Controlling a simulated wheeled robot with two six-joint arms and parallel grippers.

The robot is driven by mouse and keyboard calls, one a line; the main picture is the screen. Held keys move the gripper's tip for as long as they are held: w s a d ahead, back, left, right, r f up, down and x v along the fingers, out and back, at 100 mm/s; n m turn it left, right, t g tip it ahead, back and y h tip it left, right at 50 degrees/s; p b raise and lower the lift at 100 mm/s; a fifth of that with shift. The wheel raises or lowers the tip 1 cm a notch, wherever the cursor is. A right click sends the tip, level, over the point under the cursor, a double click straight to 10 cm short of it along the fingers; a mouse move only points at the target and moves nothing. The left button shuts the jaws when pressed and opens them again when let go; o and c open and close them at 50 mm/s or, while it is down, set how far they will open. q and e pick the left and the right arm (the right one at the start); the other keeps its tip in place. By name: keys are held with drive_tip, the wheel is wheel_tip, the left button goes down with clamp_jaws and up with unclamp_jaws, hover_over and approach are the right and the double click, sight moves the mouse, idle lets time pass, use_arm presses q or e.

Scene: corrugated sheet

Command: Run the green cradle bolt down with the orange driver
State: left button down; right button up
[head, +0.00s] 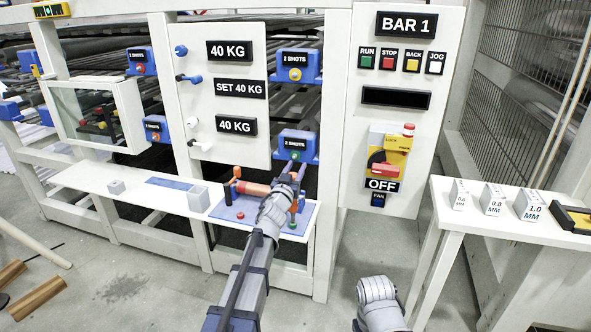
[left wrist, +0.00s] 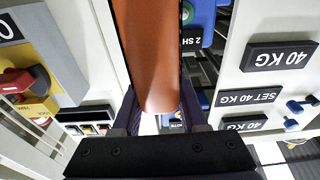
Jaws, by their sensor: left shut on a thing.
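The green cradle bolt (head: 294,157) shows small in the front of the lower right blue cradle (head: 307,148). My left gripper (head: 288,184) is below and in front of that cradle. I cannot tell whether the driver touches the bolt. The blue cradle also shows in the left wrist view (left wrist: 199,22). My right gripper is not in view.
A white shelf (head: 140,193) with a blue pad and grey blocks runs below the cradles. A tool with a green part (head: 292,216) stands beside my gripper. The BAR 1 control panel (head: 399,100) is at right. A white table (head: 470,212) holds labelled blocks.

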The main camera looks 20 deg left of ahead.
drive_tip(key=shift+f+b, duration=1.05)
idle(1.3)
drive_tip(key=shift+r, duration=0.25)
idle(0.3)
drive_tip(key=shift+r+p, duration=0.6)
drive_tip(key=shift+p, duration=0.25)
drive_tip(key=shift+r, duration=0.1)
